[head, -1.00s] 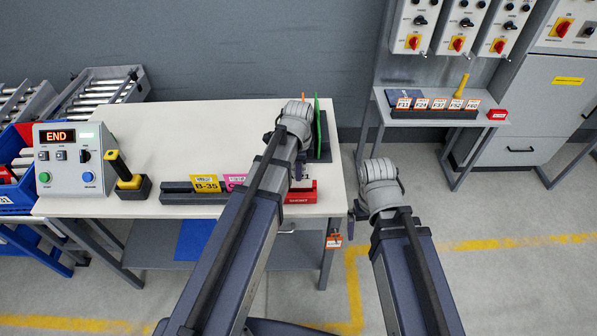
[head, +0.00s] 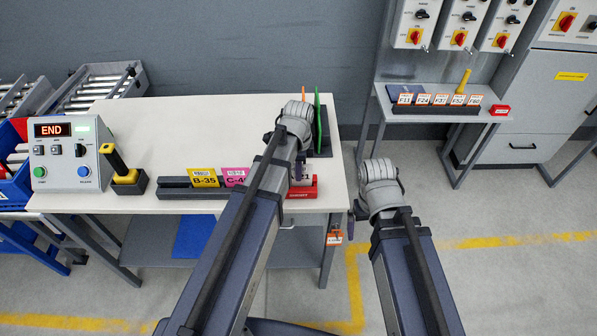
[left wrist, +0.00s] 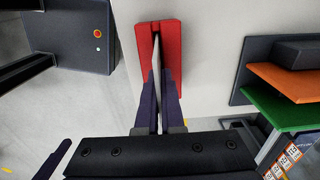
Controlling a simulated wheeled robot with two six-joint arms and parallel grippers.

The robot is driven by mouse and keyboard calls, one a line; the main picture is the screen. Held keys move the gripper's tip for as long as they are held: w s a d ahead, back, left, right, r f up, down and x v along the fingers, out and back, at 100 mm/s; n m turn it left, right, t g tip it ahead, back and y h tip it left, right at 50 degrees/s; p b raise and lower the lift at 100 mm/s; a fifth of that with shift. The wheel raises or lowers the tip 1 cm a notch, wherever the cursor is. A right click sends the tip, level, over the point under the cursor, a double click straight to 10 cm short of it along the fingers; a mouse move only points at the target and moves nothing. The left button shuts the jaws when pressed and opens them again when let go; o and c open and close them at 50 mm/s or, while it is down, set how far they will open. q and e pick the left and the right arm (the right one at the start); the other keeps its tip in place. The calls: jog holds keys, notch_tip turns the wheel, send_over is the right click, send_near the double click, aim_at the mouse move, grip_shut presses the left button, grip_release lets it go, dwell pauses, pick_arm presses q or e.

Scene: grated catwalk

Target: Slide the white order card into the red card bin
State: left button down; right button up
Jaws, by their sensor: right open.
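The red card bin (head: 302,191) stands at the front right of the white table, at the right end of a dark card rack. In the left wrist view the bin (left wrist: 172,38) is a red block with a slot. The white order card (left wrist: 156,52) is edge-on between my left fingers, its far end at the slot between the red walls. My left gripper (head: 300,168) is above the bin and shut on the card; its fingertips (left wrist: 158,85) are close to the bin's near edge. How deep the card sits is unclear. My right gripper (head: 356,211) is open and empty, right of the table.
The rack (head: 180,189) holds yellow and pink cards. Upright green (head: 317,120) and orange boards stand in a dark holder behind my left gripper. A control box (head: 68,155) and a yellow-handled tool (head: 122,170) are at left. A side table (head: 450,130) stands back right.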

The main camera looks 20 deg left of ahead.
pick_arm(q)
jog(key=shift+f+b, duration=0.45)
jog(key=shift+f, duration=0.1)
jog(key=c, duration=0.6)
grip_release()
jog(key=shift+r, duration=0.15)
notch_tip(320, 180, up, 8)
jog(key=p, duration=0.8)
dwell(0.6)
